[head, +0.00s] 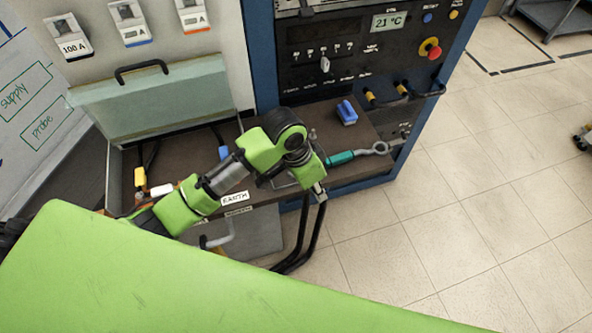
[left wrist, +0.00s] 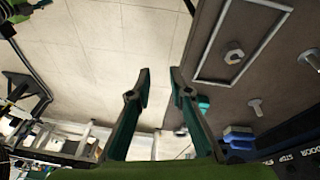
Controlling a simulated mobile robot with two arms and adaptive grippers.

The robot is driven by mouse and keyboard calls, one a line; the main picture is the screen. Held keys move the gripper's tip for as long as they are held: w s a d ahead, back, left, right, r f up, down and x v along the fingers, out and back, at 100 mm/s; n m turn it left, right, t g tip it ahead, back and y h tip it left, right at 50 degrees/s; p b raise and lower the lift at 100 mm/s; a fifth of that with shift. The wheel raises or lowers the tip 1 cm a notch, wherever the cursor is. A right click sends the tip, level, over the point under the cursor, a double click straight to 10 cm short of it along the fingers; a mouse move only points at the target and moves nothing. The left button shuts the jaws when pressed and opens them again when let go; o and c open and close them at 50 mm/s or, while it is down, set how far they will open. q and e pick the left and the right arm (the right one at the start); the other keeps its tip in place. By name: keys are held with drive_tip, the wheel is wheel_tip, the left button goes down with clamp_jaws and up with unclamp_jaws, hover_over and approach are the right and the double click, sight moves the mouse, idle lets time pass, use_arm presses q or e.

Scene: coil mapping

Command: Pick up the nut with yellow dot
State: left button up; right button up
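A grey nut (left wrist: 234,57) lies inside a thin rectangular metal frame (left wrist: 203,80) on the dark worktop in the left wrist view. No yellow dot can be made out on it at this size. My left gripper (left wrist: 160,76) is open and empty, with its fingers apart. It points past the worktop's edge, with the nut off to the right of the fingers. In the head view my left gripper (head: 318,190) hangs at the worktop's front edge, and my arm hides the nut. My right gripper is not in view.
A control panel (head: 325,65) rises behind. Tiled floor (head: 480,220) is free at right.

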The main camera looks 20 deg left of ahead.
use_arm(q)
drive_tip(key=w+a+r+m+g+y, duration=0.1)
drive_tip(key=w+a+r+y, duration=0.15)
drive_tip(key=r, duration=0.35)
drive_tip(key=w+a+r+m+y, duration=0.1)
drive_tip(key=w+a+r, duration=0.25)
drive_tip(key=r, duration=0.25)
drive_tip(key=shift+h, duration=0.25)
drive_tip(key=f, duration=0.5)
drive_tip(key=a+f+p, duration=0.1)
drive_tip(key=f, duration=0.3)
drive_tip(key=f+p, duration=0.1)
drive_tip(key=f, duration=0.3)
drive_tip(key=shift+s+a+p, duration=0.3)
drive_tip(key=shift+s+a, duration=0.1)
drive_tip(key=shift+f, duration=0.3)
clamp_jaws()
